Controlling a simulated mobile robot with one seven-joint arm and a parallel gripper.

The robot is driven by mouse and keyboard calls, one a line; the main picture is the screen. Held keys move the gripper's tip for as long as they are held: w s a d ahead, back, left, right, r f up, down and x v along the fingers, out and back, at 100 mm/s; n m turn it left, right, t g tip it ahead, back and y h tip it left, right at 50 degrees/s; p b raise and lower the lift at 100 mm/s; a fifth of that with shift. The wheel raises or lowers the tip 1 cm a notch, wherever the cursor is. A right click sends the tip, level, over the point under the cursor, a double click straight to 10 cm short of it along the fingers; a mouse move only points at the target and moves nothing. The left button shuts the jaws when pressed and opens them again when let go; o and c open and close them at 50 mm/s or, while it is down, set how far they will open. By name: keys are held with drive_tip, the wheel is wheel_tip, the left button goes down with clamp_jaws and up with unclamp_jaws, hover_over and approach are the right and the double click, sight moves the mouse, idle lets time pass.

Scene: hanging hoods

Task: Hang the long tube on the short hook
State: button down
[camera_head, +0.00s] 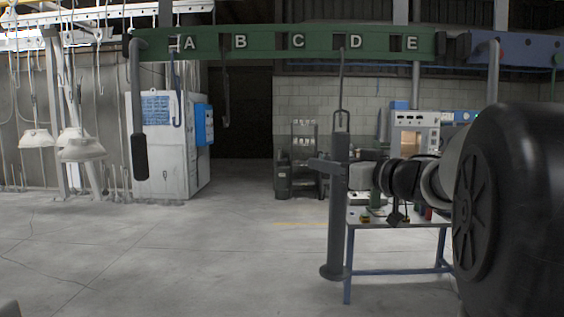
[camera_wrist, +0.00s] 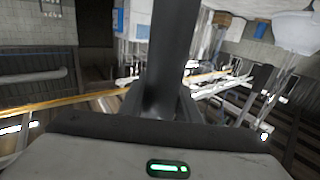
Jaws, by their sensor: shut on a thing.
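The long tube (camera_head: 337,215) is dark grey and hangs upright in the head view, with a wider foot at its lower end and a wire loop (camera_head: 341,121) on top. My gripper (camera_head: 330,166) is shut around its upper part, coming from the right. In the wrist view the tube (camera_wrist: 174,45) stands between the fingers. A thin hook (camera_head: 342,75) comes down under letter D and meets the loop in the picture; I cannot tell whether they are linked. A bluish hook (camera_head: 176,95) hangs under A and a dark hook (camera_head: 226,95) near B.
The green beam (camera_head: 265,43) with letters A to E crosses the top. A grey post with a dark grip (camera_head: 140,155) hangs at its left end. A blue-legged table (camera_head: 400,220) with equipment stands behind the tube. White hoods (camera_head: 82,150) hang at far left. Open floor lies left.

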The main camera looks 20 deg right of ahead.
drive_tip(key=shift+w+r, duration=0.1)
drive_tip(key=shift+r, duration=0.05)
drive_tip(key=shift+w+d+p, duration=0.3)
drive_tip(key=shift+w+p, duration=0.15)
drive_tip(key=shift+w, duration=0.2)
drive_tip(key=shift+w+d+p, duration=0.3)
drive_tip(key=shift+w+p, duration=0.1)
drive_tip(key=shift+w, duration=0.25)
drive_tip(key=shift+f+b, duration=0.55)
drive_tip(key=shift+f, duration=0.9)
drive_tip(key=c, duration=1.2)
unclamp_jaws()
drive_tip(key=shift+s, duration=0.15)
